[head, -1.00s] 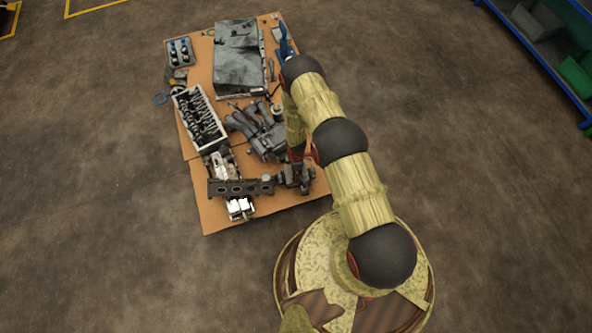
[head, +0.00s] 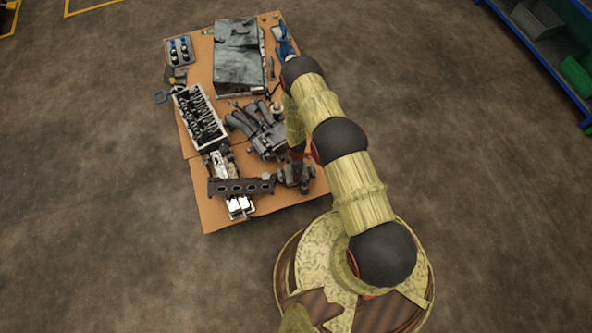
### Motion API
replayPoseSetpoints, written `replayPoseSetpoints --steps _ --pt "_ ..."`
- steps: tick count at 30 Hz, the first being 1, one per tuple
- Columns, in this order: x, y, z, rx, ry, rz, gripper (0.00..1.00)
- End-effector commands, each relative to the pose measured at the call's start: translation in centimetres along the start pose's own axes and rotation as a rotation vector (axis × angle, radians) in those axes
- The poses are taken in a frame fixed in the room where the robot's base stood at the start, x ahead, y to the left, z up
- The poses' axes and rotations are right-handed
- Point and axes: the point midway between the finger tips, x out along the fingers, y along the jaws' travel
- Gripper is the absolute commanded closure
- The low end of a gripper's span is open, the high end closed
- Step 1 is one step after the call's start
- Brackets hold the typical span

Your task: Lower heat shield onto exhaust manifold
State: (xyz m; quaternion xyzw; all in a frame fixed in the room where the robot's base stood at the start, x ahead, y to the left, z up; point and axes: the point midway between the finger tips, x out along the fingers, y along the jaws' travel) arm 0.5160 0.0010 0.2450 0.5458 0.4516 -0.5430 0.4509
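A long dark plate with a row of oval openings (head: 232,187), which I take for the heat shield, is at the near end of the brown table. My gripper (head: 273,178) is at its right end and appears shut on it; the fingertips are small and hard to make out. The plate lies across, and seems above, a long silvery metal part (head: 219,164); I cannot tell whether they touch. A dark grey part with several curved pipes (head: 245,122), possibly the exhaust manifold, lies beyond the plate, partly behind my arm.
The brown board table (head: 215,214) is crowded. A cylinder head-like block (head: 201,118) lies at left, a large grey panel (head: 238,58) at the far end, a tray with blue-topped pieces (head: 180,50) at far left.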

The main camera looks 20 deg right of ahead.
Motion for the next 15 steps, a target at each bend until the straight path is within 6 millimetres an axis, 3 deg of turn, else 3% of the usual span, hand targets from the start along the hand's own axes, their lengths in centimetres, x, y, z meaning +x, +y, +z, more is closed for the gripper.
replayPoseSetpoints --steps 9,15 --pt "-0.02 0.00 0.00 0.000 0.000 0.000 0.34" --pt "-0.01 -0.02 0.00 0.000 0.000 0.000 0.34"
